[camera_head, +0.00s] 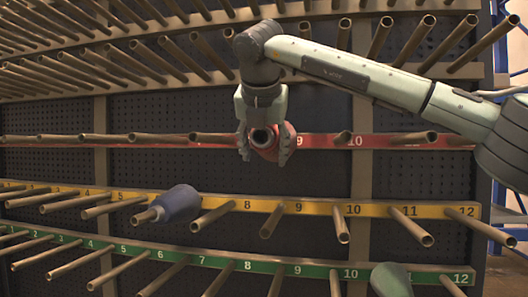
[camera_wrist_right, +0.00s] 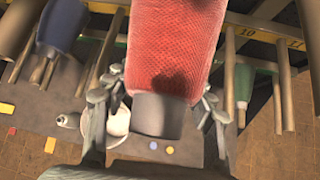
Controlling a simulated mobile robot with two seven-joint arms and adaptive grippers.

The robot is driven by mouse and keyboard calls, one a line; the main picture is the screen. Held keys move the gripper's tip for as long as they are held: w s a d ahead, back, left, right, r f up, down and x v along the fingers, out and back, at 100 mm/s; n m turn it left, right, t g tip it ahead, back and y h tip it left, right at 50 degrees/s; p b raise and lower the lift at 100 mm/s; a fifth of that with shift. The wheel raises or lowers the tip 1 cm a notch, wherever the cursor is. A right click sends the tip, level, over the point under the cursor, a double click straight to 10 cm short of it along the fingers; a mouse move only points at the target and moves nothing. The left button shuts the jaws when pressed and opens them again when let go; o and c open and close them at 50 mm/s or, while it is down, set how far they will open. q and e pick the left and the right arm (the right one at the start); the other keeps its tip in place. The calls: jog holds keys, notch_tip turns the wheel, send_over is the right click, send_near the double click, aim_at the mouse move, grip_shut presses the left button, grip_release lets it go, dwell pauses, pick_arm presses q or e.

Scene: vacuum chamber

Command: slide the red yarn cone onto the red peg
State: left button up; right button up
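The red yarn cone (camera_head: 269,153) is in front of the red rail (camera_head: 311,143), left of its number 10, with its narrow dark-holed end toward the head camera. My right gripper (camera_head: 265,145) has its fingers on both sides of the cone and is shut on it. In the right wrist view the cone (camera_wrist_right: 178,45) fills the upper middle, with its grey core end (camera_wrist_right: 160,115) between the fingers. Red-rail pegs (camera_head: 213,138) show to the left and right. Any peg behind the cone is hidden; I cannot tell if one is inside it. My left gripper is not in view.
A blue cone (camera_head: 180,203) sits on a yellow-rail peg, below left. A green cone (camera_head: 391,280) is at the green rail, lower right. Rows of bare pegs (camera_head: 270,222) stick out above and below the gripper.

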aim_at(268, 158)
jog(key=c, duration=1)
jog(key=shift+r, duration=0.1)
jog(key=shift+w+d+p, duration=0.2)
jog(key=shift+w+p, duration=0.55)
jog(key=shift+w, duration=0.4)
jog(key=shift+w+d+p, duration=0.25)
jog(key=shift+w+p, duration=0.1)
jog(key=shift+w, duration=0.85)
jog(key=shift+w+d+f, duration=0.1)
jog(key=shift+w+d, duration=0.05)
jog(key=shift+w, duration=0.7)
jog(key=shift+w+d+f, duration=0.1)
jog(key=shift+w+d, duration=0.1)
jog(key=shift+w, duration=0.6)
jog(key=shift+w+d+f, duration=0.1)
jog(key=shift+w+d, duration=0.05)
jog(key=shift+w, duration=0.7)
jog(key=o, duration=1.6)
jog(key=shift+r, duration=0.1)
jog(key=shift+o, duration=0.3)
